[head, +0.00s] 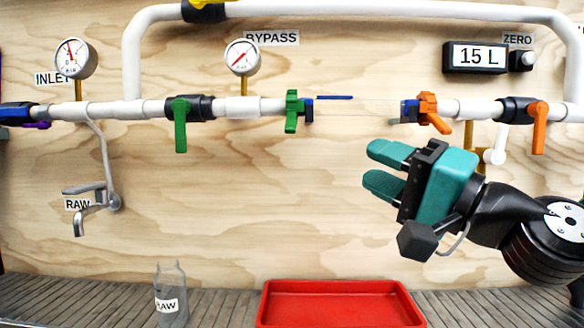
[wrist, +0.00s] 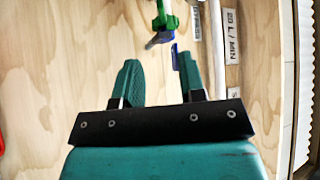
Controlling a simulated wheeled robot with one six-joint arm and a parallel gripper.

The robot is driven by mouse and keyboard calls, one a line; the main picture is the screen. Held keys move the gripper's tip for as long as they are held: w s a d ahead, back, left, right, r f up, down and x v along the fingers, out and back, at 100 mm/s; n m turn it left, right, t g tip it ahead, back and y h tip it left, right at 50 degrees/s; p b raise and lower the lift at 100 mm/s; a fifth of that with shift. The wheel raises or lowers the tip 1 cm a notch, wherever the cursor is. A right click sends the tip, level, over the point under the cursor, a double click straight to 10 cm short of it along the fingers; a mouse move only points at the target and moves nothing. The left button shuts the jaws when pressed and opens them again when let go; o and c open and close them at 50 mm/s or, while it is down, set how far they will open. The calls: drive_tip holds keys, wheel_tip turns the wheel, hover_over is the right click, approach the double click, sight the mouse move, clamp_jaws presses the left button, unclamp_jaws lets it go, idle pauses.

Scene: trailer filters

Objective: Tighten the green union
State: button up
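The green union (head: 292,110) sits on the white pipe run, at the left side of a span with a faint, pale outline between it and the orange union (head: 430,112). A blue collar (head: 309,110) adjoins the green union. My gripper (head: 378,167) is open and empty, below that span and right of the green union, with its teal fingers pointing left. In the wrist view, a green part (wrist: 165,15), likely the union, shows at the top beyond my open fingers, with blue parts near it. My gripper touches neither union.
A green-handled valve (head: 181,125) is left of the union, and an orange-handled valve (head: 538,125) is at the right. The bypass pipe (head: 350,10) runs above. A red tray (head: 340,305) and a glass bottle (head: 171,295) stand below. The board below the left pipe is mostly clear.

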drive_tip(key=p, duration=0.8)
approach(292, 119)
drive_tip(key=shift+m, duration=0.3)
drive_tip(key=x, duration=1)
drive_tip(key=shift+f, duration=0.3)
drive_tip(key=shift+c, duration=0.2)
clamp_jaws()
